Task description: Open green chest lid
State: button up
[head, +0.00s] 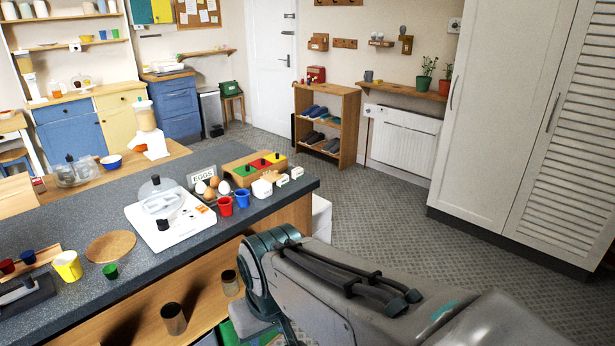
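A small green chest (230,88) sits on a low wooden stool at the far back, between the grey bin and the white door. Its lid looks down, but it is too small to be sure. My arm reaches in from the lower right and bends down at a teal joint beside the counter's end. My gripper is not in view. The chest is far beyond my arm, across the room.
A dark-topped counter (75,240) with cups, eggs and a white appliance (165,215) fills the left. A shoe shelf (345,128) stands by the back wall. A tall white cupboard (500,125) is at right. The grey floor (350,205) between is clear.

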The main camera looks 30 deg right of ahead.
aim_at(245, 170)
jog(key=u, duration=1.2)
jog(key=k, duration=0.1)
jog(key=z, duration=2.2)
jog(key=i, duration=1.4)
jog(key=u, duration=0.6)
jog(key=k, duration=0.45)
jog(key=u, duration=0.3)
jog(key=i, duration=0.55)
jog(key=u, duration=0.1)
